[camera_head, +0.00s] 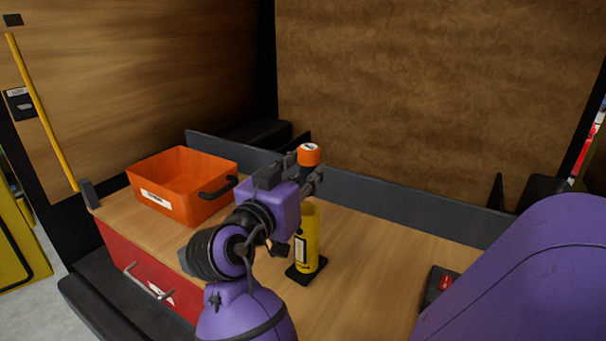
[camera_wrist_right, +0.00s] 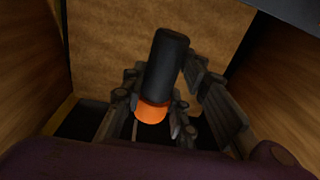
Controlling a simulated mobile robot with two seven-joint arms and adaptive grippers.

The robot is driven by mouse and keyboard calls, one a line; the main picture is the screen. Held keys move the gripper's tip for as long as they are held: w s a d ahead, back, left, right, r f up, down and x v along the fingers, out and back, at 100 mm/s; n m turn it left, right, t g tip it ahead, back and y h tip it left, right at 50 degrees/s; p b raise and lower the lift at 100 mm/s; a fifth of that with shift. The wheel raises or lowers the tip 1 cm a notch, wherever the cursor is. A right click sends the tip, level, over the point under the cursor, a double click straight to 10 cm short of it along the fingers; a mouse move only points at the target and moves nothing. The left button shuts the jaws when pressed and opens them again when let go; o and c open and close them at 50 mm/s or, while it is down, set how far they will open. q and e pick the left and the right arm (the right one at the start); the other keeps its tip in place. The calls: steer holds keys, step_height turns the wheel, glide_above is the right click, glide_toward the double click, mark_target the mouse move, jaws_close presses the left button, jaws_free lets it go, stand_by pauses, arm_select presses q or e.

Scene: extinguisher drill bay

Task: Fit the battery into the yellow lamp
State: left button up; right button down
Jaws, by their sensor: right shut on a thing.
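The battery (camera_head: 309,155) has an orange end and a black body. My right gripper (camera_head: 314,180) is shut on it, with the orange end up in the head view. In the right wrist view the black battery body (camera_wrist_right: 166,62) sits between the fingers of my right gripper (camera_wrist_right: 165,100). The yellow lamp (camera_head: 311,238) is an upright cylinder with a pale label, on the bench just below the gripper. My wrist partly covers its upper left side. Whether the battery's lower end touches the lamp is hidden. My left gripper is out of view.
An orange bin (camera_head: 180,187) with a dark handle stands left on the wooden bench (camera_head: 370,240). The lamp stands on a black base plate (camera_head: 299,275). A grey rail (camera_head: 400,200) runs along the back. A dark item with a red mark (camera_head: 441,285) lies at right.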

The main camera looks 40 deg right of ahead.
steer(key=shift+f, duration=0.25)
steer(key=shift+f+b, duration=0.8)
steer(key=shift+f, duration=0.4)
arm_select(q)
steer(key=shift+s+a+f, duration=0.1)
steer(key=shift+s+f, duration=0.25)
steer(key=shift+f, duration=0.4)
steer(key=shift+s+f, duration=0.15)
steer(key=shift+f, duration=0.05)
arm_select(e)
steer(key=shift+s+a, duration=0.15)
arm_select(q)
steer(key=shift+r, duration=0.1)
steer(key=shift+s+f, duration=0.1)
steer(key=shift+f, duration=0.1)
arm_select(e)
steer(key=shift+f, duration=0.25)
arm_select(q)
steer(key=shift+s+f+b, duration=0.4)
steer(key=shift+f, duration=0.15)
arm_select(e)
steer(key=shift+f, duration=0.45)
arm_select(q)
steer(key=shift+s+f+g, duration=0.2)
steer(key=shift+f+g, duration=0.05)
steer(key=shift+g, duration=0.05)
arm_select(e)
steer(key=shift+f, duration=0.4)
